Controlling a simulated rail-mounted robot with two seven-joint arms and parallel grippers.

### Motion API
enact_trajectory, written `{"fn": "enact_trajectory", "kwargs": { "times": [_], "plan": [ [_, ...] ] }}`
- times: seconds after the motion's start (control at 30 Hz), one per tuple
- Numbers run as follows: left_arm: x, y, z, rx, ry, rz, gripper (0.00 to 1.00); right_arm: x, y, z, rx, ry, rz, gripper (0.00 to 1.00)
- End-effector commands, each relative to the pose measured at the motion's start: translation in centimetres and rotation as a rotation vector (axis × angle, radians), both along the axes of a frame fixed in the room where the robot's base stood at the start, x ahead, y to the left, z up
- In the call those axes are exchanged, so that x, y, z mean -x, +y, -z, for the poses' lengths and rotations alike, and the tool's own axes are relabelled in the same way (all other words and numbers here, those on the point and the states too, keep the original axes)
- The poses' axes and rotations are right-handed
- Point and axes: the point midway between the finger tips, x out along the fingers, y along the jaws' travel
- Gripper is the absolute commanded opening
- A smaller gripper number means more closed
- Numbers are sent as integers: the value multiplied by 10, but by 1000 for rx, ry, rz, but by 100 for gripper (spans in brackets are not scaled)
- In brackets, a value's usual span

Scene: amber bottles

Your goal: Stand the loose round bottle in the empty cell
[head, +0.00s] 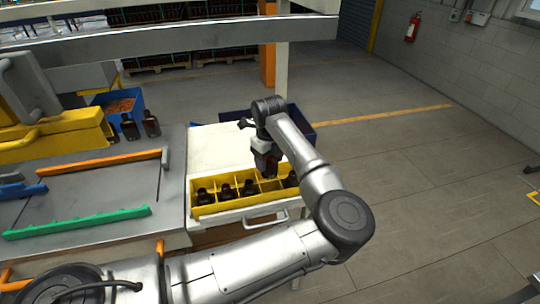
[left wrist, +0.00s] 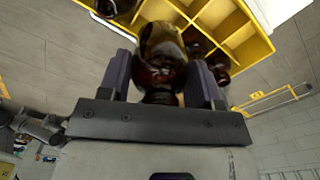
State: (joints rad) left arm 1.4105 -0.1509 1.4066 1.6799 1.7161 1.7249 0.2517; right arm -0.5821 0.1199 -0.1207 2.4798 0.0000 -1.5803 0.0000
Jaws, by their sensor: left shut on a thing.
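My left gripper (head: 264,149) is shut on a dark amber round bottle (head: 268,165), just above the back of the yellow crate (head: 240,208) in the head view. In the left wrist view the held bottle (left wrist: 160,65) sits between the two fingers (left wrist: 163,82), with the yellow crate (left wrist: 258,48) beyond it. Several dark bottles stand in the crate's front cells, such as the leftmost one (head: 203,197). Back cells to the left of the held bottle look empty. My gripper and arm partly cover the crate's right end; I cannot tell whether the bottle's base is inside a cell.
The crate stands on a white surface (head: 215,143) with a dark blue bin (head: 305,131) behind. To the left are a grey worktop with a green rail (head: 78,222) and an orange rail (head: 100,163), and dark bottles (head: 151,124) beside a blue bin (head: 128,101).

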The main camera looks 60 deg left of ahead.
Motion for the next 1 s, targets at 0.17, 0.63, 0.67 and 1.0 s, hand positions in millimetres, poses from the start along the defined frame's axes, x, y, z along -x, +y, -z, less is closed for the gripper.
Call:
{"fn": "enact_trajectory", "kwargs": {
  "times": [0.17,0.63,0.67,1.0],
  "plan": [
    [2,-1,2,0,1,-16,33,-1,-2,-1,6,-3,-3,58],
    [1,-1,27,1,3,-14,33,-2,-1,2,4,-5,-1,58],
    [1,-1,30,0,3,-14,33,-2,-1,3,2,-4,0,58],
    [1,-1,66,0,1,-14,33,-2,1,36,-4,-4,4,58]
  ]
}}
